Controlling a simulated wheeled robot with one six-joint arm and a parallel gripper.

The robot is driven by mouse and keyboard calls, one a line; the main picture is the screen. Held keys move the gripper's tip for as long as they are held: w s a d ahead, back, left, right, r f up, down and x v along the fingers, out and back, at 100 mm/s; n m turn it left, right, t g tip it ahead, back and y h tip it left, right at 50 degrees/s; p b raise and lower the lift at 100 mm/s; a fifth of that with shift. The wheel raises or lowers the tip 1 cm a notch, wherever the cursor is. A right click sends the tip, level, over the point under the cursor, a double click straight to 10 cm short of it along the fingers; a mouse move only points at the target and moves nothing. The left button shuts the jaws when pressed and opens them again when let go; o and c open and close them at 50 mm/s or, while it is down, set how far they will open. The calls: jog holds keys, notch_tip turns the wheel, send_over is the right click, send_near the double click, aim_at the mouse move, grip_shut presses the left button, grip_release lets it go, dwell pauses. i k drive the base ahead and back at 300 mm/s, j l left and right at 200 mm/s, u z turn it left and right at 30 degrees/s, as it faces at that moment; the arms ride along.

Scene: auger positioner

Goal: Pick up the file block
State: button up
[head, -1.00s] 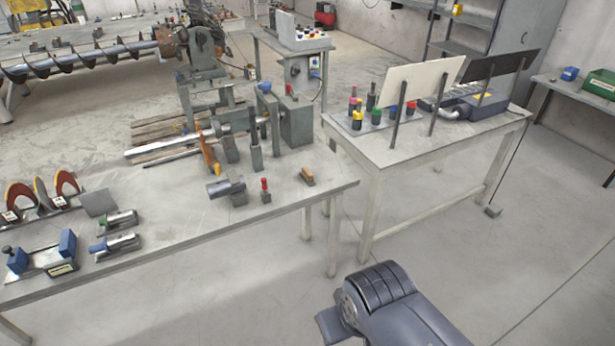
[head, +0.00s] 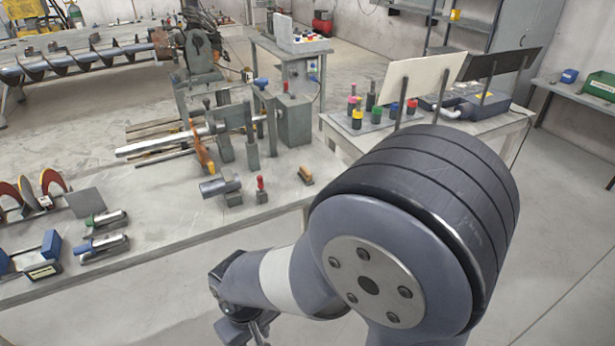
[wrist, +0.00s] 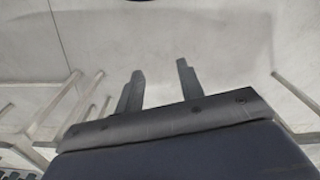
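A small tan block with a dark lower part (head: 305,175) lies on the near workbench (head: 150,205), close to its right end; it looks like the file block, but I cannot read any marking on it. My gripper shows in the wrist view (wrist: 160,68) with two dark fingers apart and nothing between them. The block is not seen in the wrist view.
A second table (head: 345,135) is at the right. Bare floor lies in front of the bench.

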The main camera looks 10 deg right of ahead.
aim_at(304, 173)
jog(key=i+l+z, duration=0.3)
jog(key=i, duration=0.75)
jog(key=i+j+z, duration=0.1)
jog(key=i+z, duration=0.2)
jog(key=i, duration=0.7)
